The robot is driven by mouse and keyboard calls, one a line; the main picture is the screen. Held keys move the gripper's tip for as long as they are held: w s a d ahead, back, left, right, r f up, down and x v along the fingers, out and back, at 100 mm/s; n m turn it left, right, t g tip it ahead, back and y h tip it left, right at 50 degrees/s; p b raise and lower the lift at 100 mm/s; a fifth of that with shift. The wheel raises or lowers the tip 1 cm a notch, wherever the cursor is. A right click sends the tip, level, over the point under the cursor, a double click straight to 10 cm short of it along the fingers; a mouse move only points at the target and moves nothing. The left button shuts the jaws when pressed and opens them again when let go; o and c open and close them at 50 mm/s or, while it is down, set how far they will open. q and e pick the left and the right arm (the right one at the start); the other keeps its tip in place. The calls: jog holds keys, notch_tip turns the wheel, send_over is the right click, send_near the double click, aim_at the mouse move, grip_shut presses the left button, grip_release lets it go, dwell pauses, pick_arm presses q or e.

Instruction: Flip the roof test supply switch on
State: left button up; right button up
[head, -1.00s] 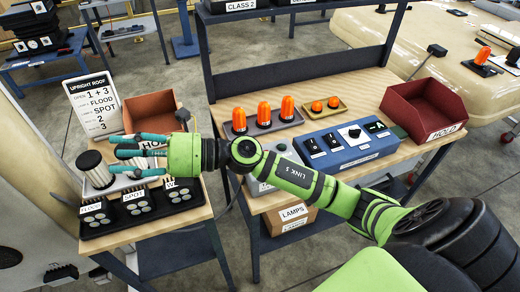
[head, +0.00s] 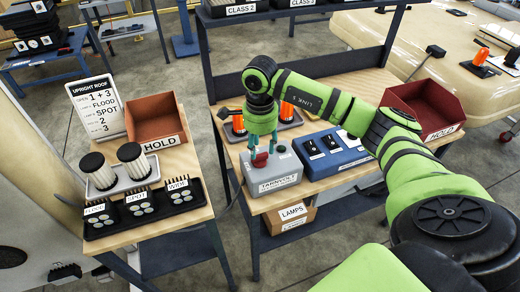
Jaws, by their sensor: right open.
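A grey supply box (head: 271,182) with a white label on its front stands at the front left of the middle bench. A red switch (head: 260,160) sits on its top; I cannot tell its on or off position. My right gripper (head: 263,148) points down just above and around the switch, with its teal fingers open and apart. I cannot tell whether a fingertip touches the switch. My left gripper is not in view.
A blue panel (head: 322,153) with black switches stands right of the grey box. Orange lamps (head: 287,111) stand behind, partly hidden by my right arm. A red HOLD bin (head: 421,101) is at right. The left bench holds lamp cans (head: 131,156) and a black tray (head: 110,221).

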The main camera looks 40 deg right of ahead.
aim_at(260, 156)
notch_tip(260, 156, down, 2)
jog(key=shift+f+p, duration=0.1)
jog(key=shift+p, duration=0.3)
jog(key=shift+f, duration=0.6)
grip_shut()
